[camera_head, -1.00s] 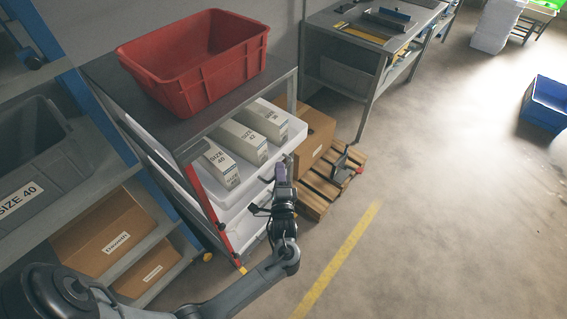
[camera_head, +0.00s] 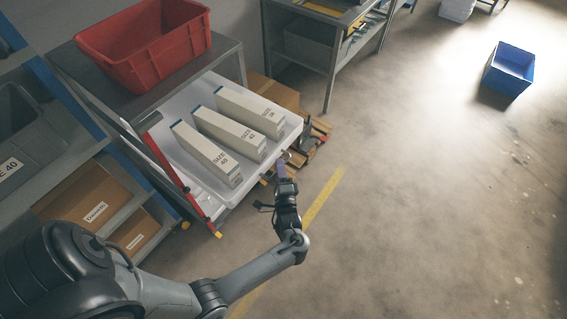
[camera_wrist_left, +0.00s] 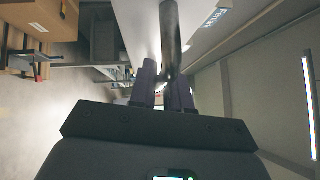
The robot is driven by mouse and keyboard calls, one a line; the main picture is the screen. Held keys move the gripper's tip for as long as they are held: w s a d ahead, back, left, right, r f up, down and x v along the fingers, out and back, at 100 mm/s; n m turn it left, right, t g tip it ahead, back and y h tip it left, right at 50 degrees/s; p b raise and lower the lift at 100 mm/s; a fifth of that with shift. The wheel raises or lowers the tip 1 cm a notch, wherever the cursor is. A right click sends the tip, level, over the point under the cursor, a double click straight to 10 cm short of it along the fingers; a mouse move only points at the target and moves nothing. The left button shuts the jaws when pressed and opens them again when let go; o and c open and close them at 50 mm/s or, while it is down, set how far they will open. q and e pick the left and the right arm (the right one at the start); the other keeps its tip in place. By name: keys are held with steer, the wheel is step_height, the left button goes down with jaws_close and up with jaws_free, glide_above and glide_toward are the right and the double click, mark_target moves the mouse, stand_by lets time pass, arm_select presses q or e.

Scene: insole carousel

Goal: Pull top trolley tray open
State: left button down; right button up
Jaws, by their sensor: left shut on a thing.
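The top trolley tray (camera_head: 182,102) is white and sticks well out from under the grey trolley top (camera_head: 150,97) in the head view. Three long cartons marked SIZE lie side by side in it. My left gripper (camera_head: 282,163) is at the tray's front edge. In the left wrist view, the two purple-grey fingers of my left gripper (camera_wrist_left: 166,90) are closed around the dark handle bar (camera_wrist_left: 171,35), beside the white tray wall (camera_wrist_left: 140,30). Part of the handle is hidden by the fingers. My right gripper is not in view.
A red bin (camera_head: 150,45) stands on the trolley top. A shelf with cardboard boxes (camera_head: 88,200) is at the left. A wooden pallet (camera_head: 318,128) lies behind the tray. A workbench (camera_head: 330,45) stands at the back. The floor to the right is open, with a blue crate (camera_head: 510,70).

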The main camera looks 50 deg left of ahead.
arm_select(q)
steer(key=shift+w+d, duration=0.1)
steer(key=shift+d, duration=0.2)
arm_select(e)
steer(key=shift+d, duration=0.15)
arm_select(q)
steer(key=c, duration=1.2)
jaws_free()
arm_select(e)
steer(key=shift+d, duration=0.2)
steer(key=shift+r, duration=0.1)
